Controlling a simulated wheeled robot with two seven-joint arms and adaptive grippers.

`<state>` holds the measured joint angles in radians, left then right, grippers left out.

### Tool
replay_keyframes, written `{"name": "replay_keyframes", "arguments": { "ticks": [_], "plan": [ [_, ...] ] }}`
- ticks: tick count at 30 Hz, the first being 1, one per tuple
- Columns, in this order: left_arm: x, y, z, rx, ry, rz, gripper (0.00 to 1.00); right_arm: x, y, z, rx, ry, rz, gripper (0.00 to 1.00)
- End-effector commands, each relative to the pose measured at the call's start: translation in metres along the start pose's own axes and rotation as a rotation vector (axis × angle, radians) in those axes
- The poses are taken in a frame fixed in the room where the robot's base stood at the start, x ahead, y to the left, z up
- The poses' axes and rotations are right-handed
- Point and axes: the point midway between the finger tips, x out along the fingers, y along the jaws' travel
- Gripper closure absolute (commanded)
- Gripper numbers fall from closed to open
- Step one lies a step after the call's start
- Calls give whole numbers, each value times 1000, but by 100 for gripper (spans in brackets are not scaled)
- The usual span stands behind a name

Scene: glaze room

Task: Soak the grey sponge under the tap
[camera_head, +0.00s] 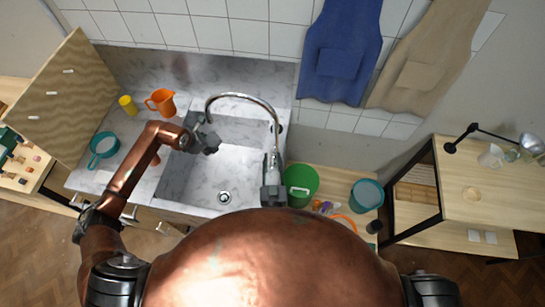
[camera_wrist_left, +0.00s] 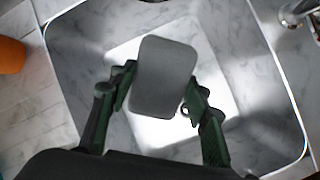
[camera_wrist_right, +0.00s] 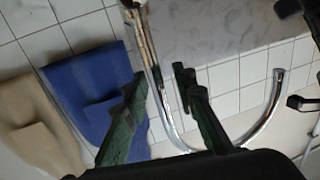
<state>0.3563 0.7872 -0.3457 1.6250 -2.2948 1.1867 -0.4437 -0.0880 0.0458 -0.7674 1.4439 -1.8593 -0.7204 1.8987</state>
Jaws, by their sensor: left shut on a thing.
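The grey sponge (camera_wrist_left: 165,75) is a rounded block between the two fingers of my left gripper (camera_wrist_left: 160,92), which is shut on it. The left wrist view shows it above the sink basin (camera_wrist_left: 75,50). In the head view my left gripper (camera_head: 207,141) is over the upper left of the basin, near the end of the tap's spout (camera_head: 240,96). No water stream shows. My right gripper (camera_head: 272,172) is by the tap's base at the basin's right edge. In the right wrist view its fingers (camera_wrist_right: 160,90) are apart, with the chrome tap (camera_wrist_right: 158,75) showing between them.
An orange jug (camera_head: 162,101), a yellow cup (camera_head: 128,105) and a teal pan (camera_head: 103,147) stand left of the sink. A green bucket (camera_head: 301,181) and a teal bucket (camera_head: 366,194) stand to the right. Blue (camera_head: 341,45) and beige (camera_head: 425,60) aprons hang behind.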

Motion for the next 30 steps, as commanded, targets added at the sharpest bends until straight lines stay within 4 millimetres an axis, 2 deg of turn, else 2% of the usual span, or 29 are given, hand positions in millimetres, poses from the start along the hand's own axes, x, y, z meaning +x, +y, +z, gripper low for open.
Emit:
{"name": "replay_keyframes", "arguments": {
  "ticks": [6,14,25,30],
  "plan": [
    [0,0,0,0,0,0,75,14,0,0,0,-1,0,75],
    [0,0,0,0,0,0,75,14,0,0,0,-1,0,75],
    [0,0,0,0,0,0,75,14,0,0,1,-1,0,100],
    [0,0,0,0,0,0,75,14,0,0,1,-1,0,100]
  ]
}}
